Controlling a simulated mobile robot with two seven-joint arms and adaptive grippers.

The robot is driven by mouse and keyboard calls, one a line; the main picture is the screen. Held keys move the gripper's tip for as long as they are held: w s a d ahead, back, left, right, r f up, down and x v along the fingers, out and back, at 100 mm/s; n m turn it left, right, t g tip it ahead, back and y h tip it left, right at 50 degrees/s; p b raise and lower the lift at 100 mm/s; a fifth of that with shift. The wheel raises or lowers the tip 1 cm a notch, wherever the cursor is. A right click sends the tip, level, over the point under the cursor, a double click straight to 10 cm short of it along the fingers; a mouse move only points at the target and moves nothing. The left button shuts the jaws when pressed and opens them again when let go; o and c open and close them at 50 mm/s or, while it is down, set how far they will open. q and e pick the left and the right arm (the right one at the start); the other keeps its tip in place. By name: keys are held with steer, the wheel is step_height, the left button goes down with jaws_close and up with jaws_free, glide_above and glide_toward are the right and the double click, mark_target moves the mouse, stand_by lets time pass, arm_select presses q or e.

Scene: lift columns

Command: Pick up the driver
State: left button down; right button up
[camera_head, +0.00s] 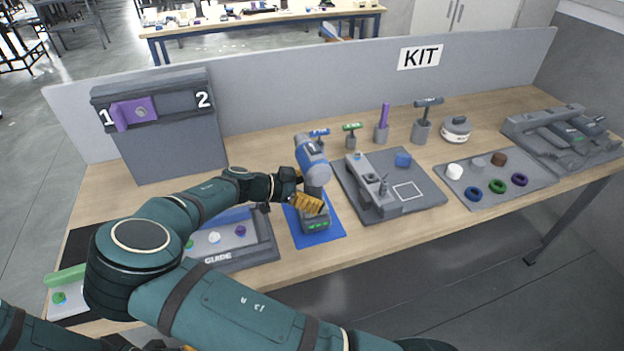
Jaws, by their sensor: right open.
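The driver (311,158), a blue and grey power tool, stands upright on a blue mat (298,235) near the table's front middle. Its dark base with green marks rests on the mat. My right gripper (306,190), with yellow finger pads, is open at the driver's grey handle, below its blue head. One pad shows in front of the handle; the other is mostly hidden, so contact is unclear. A small part of my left gripper (184,348) shows at the bottom edge; its jaws are cut off.
Right of the driver is a grey fixture board (428,195). A tray (528,189) of rings and pegs lies farther right. Several tools stand behind, before a grey KIT panel (300,85). A grey stand (170,150) with a purple part is at left; a GUIDE tray (262,250) lies beside the mat.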

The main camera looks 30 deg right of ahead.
steer(key=shift+d, duration=0.1)
steer(key=c, duration=1.4)
steer(key=shift+o, duration=0.2)
